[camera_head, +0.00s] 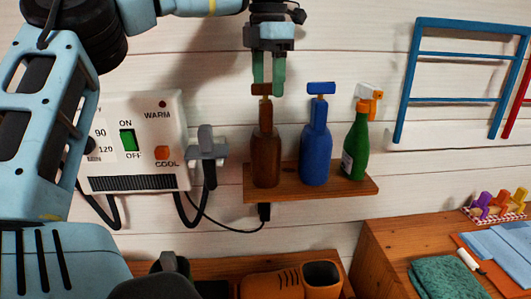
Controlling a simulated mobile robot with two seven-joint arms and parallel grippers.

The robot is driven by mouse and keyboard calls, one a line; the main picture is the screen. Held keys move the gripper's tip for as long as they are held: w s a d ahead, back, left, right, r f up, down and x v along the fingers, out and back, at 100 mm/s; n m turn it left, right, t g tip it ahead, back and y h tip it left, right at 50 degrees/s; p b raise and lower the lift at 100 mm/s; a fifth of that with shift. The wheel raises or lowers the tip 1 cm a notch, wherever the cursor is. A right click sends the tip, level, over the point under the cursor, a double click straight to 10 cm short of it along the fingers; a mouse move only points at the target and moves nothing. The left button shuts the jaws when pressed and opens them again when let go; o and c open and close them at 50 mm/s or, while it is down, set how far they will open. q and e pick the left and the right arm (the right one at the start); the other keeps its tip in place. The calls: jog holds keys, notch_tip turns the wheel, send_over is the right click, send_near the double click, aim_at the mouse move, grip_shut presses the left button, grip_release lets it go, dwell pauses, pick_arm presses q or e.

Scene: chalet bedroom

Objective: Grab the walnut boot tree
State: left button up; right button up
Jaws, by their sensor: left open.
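The walnut boot tree (266,158) is the brown, bottle-shaped piece with a knob on top. It stands upright at the left end of a small wooden wall shelf (310,187). My left gripper (268,92) is directly above it, pointing down. Its two greenish fingers are open, with their tips at the height of the knob. I cannot tell whether they touch the knob, which they partly hide. My right gripper is not in view.
A blue piece of the same shape (315,145) and a green spray bottle (356,140) stand to the right on the shelf. A control box (140,130) and a grey hooked fitting (207,150) are to the left. A blue rack (455,55) hangs upper right.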

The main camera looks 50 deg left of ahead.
aim_at(266, 95)
pick_arm(q)
jog(key=shift+s+a+f+p, duration=0.1)
jog(key=shift+f+p, duration=0.1)
jog(key=shift+f, duration=1.25)
jog(key=shift+s+f+p, duration=0.1)
jog(key=shift+f+p, duration=0.05)
jog(key=shift+f, duration=1.25)
grip_shut()
